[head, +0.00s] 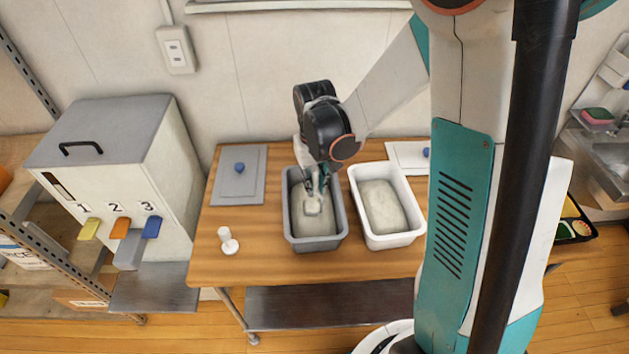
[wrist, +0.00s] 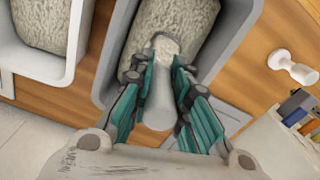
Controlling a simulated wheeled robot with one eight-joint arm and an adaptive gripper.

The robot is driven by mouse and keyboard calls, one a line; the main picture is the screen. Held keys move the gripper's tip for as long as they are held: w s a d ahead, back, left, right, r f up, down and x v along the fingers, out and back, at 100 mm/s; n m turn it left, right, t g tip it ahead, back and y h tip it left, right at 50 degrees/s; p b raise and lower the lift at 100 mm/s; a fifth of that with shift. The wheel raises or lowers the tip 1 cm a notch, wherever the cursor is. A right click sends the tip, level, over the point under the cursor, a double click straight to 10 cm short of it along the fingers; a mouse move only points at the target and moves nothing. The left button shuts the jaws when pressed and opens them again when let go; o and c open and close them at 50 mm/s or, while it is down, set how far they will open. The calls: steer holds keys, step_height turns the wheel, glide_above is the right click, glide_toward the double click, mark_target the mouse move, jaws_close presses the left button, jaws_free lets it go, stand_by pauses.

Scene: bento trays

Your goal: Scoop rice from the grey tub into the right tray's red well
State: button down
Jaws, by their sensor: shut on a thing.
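The grey tub (head: 290,225) stands on the wooden table with pale rice (head: 318,222) in it. It also shows in the wrist view (wrist: 228,58). My gripper (head: 316,186) is low over the tub and shut on the handle of a pale scoop (head: 312,207). In the wrist view the teal fingers of my gripper (wrist: 158,88) close around the scoop's handle (wrist: 158,108). The scoop's head is down at the rice, and its load is hard to tell apart from the rice behind. A black tray (head: 583,240) shows partly at the far right; my arm hides the rest, and I see no red well.
A white tub (head: 366,238) with pale contents stands just right of the grey tub. A grey lid (head: 236,188) with a blue knob and a small white stand-like piece (head: 229,242) lie to the left. A dispenser box (head: 120,165) is further left.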

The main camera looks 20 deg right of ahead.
stand_by(0.5)
step_height(320, 180, up, 10)
steer(key=p, duration=0.7)
steer(key=shift+r, duration=0.15)
stand_by(0.4)
